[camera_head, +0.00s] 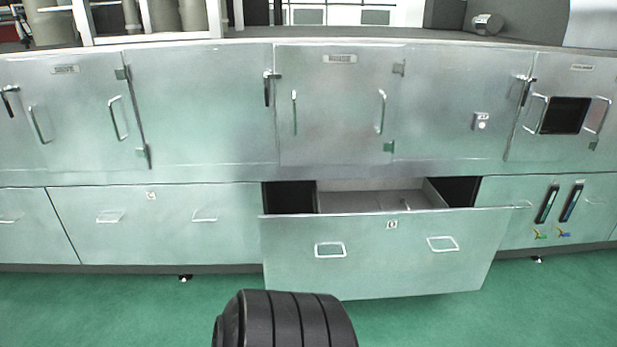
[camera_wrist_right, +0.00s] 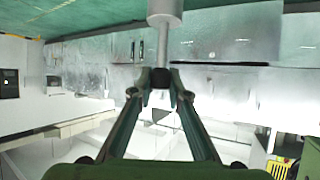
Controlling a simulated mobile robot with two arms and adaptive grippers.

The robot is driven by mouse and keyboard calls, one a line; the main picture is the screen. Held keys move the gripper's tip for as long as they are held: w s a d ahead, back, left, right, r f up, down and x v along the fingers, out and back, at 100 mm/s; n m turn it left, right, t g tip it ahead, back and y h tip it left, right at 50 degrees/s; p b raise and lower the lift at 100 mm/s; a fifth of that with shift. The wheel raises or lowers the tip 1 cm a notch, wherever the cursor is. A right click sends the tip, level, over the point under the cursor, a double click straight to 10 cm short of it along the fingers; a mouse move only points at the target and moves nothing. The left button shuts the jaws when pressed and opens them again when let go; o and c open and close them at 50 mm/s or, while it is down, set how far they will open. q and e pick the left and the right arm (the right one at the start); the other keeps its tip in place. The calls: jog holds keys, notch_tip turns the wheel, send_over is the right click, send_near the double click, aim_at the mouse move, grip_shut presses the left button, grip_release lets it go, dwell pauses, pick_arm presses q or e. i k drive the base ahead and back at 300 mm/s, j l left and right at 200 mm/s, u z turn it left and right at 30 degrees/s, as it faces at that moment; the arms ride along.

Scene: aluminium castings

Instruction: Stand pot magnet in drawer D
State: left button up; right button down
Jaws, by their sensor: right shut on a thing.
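In the right wrist view my right gripper (camera_wrist_right: 161,88) is shut on the thin rod of the pot magnet (camera_wrist_right: 165,8). The magnet is a grey cylinder at the rod's far end, cut off by the top edge of the picture. In the head view one wide lower drawer (camera_head: 375,265) in the middle is pulled open. Its tag is too small to read, so I cannot tell its letter. Part of its pale inside shows behind the front, with a small upright detail (camera_head: 405,203) I cannot make out. Neither gripper shows in the head view.
Closed lower drawers (camera_head: 155,235) flank the open one. Above are closed cabinet doors (camera_head: 335,120) with handles and latches. A dark grey cylinder (camera_head: 487,23) lies on top at the back right. Green floor (camera_head: 120,305) in front is clear. A black ribbed part covers the bottom middle.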

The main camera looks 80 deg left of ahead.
aim_at(346, 211)
jog(key=u, duration=0.4)
jog(key=i+j+u, duration=0.1)
jog(key=u, duration=0.3)
jog(key=i+u, duration=0.1)
jog(key=u, duration=0.3)
jog(key=i+u, duration=0.1)
jog(key=u, duration=0.7)
jog(key=i+l+u, duration=0.15)
jog(key=u, duration=0.25)
jog(key=i+l+u, duration=0.25)
jog(key=u, duration=0.2)
jog(key=i+l+u, duration=0.4)
jog(key=l+u, duration=0.3)
jog(key=u, duration=0.15)
jog(key=i+l, duration=0.1)
jog(key=l, duration=0.35)
jog(key=i+l+u, duration=0.1)
jog(key=l, duration=0.35)
jog(key=i+l, duration=0.15)
jog(key=l, duration=0.3)
jog(key=i+l+u, duration=0.1)
jog(key=l, duration=0.35)
